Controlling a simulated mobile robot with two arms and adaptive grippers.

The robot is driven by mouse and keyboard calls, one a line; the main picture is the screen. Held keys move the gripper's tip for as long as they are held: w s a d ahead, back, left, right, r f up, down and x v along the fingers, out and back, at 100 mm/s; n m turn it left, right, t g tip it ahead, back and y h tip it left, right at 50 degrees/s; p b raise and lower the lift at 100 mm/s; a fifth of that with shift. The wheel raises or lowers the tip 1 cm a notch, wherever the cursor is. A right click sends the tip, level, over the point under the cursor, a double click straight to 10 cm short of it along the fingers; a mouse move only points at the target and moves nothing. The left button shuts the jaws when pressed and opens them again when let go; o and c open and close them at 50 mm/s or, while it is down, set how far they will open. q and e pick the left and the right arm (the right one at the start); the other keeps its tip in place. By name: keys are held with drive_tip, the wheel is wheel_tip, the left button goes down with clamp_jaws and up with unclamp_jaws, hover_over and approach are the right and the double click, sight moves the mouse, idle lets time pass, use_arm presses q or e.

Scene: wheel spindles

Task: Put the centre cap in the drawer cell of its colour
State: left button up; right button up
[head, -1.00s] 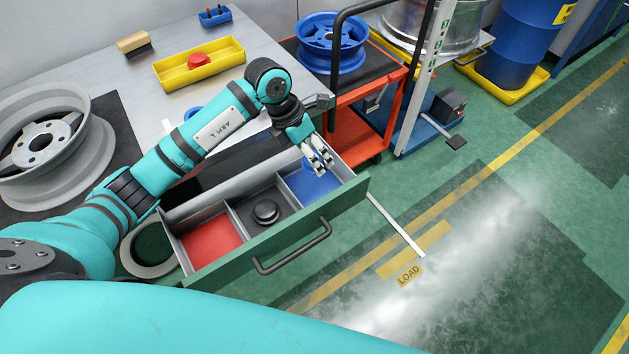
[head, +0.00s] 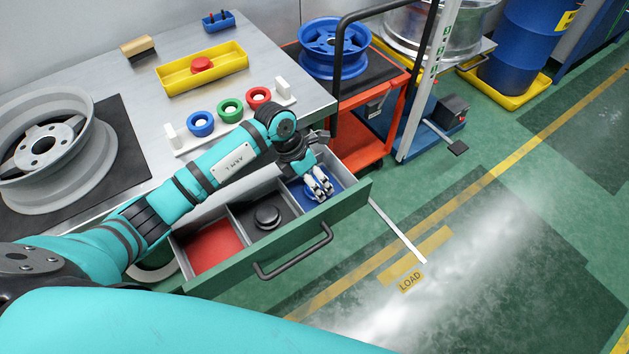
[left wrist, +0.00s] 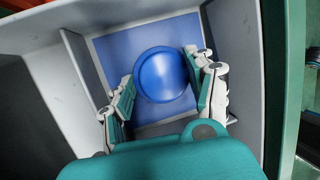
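The blue centre cap (left wrist: 162,75) is a round disc inside the blue-floored cell (left wrist: 112,50), low over its floor or on it; I cannot tell which. My left gripper (left wrist: 160,68) reaches down into this cell with one finger at each side of the cap, seemingly touching its rim. In the head view my left gripper (head: 318,187) is in the right-hand cell of the open drawer (head: 345,212) and partly hides the cap. The middle cell holds a black cap (head: 267,216). The red-floored cell (head: 212,246) is empty. My right gripper is out of view.
On the bench a rack carries blue (head: 201,124), green (head: 231,111) and red (head: 258,97) rings. A yellow tray (head: 225,75) holds a red cap (head: 202,65). A grey wheel (head: 45,150) lies left. An orange trolley (head: 365,125) stands right of the drawer.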

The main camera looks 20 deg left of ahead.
use_arm(q)
drive_tip(key=o, duration=0.4)
drive_tip(key=shift+o, duration=0.2)
drive_tip(key=shift+r, duration=0.2)
drive_tip(key=v, duration=1.2)
drive_tip(key=shift+a, duration=0.1)
